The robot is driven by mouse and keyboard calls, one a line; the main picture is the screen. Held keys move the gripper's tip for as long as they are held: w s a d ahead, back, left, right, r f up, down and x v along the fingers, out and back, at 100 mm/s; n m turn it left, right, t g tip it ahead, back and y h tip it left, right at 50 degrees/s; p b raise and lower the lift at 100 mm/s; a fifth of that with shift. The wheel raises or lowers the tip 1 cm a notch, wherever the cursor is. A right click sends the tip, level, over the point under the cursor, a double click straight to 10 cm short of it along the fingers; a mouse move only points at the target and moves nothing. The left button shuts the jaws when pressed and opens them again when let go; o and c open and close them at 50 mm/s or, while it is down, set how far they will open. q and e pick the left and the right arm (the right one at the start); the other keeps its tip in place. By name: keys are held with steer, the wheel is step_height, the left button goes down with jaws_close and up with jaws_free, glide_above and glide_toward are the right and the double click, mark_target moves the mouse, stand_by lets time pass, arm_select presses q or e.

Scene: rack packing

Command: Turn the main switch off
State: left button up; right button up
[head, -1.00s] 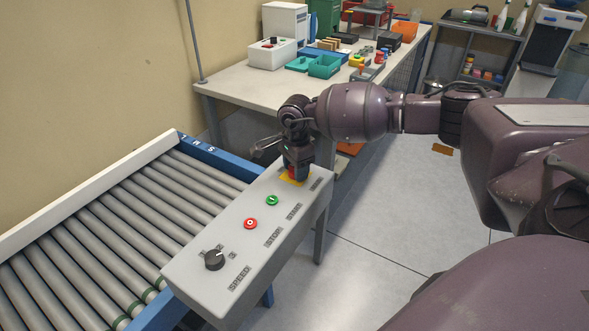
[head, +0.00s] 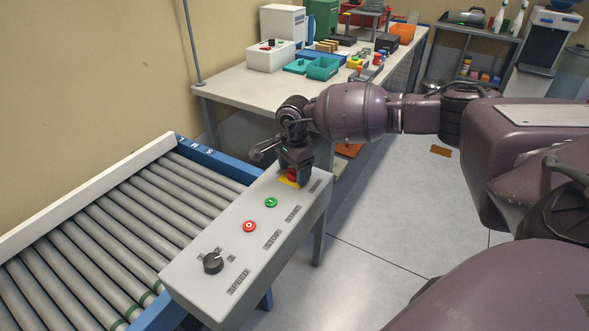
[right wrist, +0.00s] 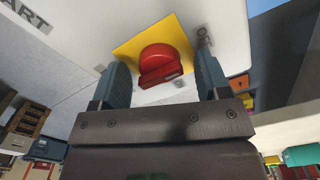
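The main switch (right wrist: 162,62) is a red rotary knob on a yellow plate (right wrist: 128,50), at the far end of the grey control box (head: 190,270). In the head view the red knob (head: 292,174) shows just below my right gripper (head: 295,168). In the right wrist view the two fingers of my right gripper (right wrist: 162,80) are apart, one on each side of the knob, with gaps visible. The gripper is open and holds nothing. My left gripper is not in view.
The box also carries a green start button (head: 271,202), a red stop button (head: 249,227) and a black speed knob (head: 213,262). A roller conveyor (head: 110,225) runs along its left side. A workbench (head: 235,88) with bins stands behind.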

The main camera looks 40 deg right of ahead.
step_height(320, 180, up, 11)
steer(key=shift+f+p, duration=0.15)
steer(key=shift+p, duration=0.25)
stand_by(0.8)
